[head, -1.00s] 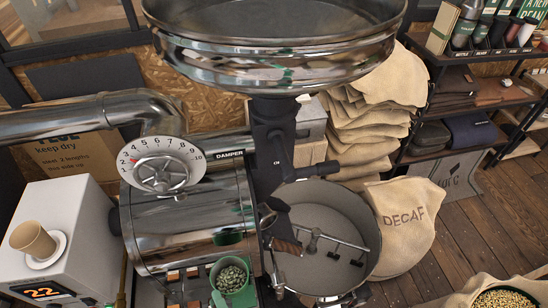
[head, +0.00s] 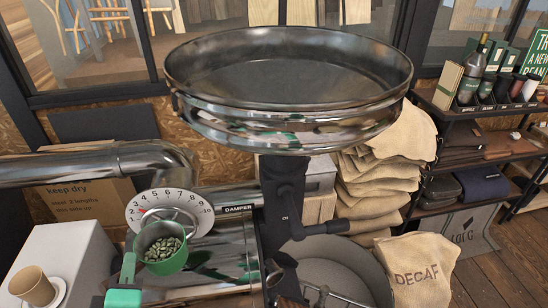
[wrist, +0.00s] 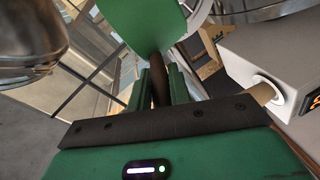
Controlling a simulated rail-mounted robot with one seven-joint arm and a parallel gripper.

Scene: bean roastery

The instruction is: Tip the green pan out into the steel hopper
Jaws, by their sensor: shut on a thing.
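The green pan (head: 172,266) holds pale green beans and looks roughly level. It is in front of the roaster's dial, left of and lower than the steel hopper. The wide, round steel hopper (head: 290,122) stands at the top centre; the part of its inside that shows looks empty. My gripper (wrist: 160,88) has green fingers shut on the pan's dark handle. The pan's green outside (wrist: 140,25) fills the top middle of the wrist view, which does not show its contents.
The numbered dial (head: 150,203) and steel pipe (head: 80,163) are behind and left of the pan. A black lever (head: 325,228) juts out below the hopper. A white box with a paper cup (head: 32,286) stands at left. Sacks (head: 385,180) are stacked at right.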

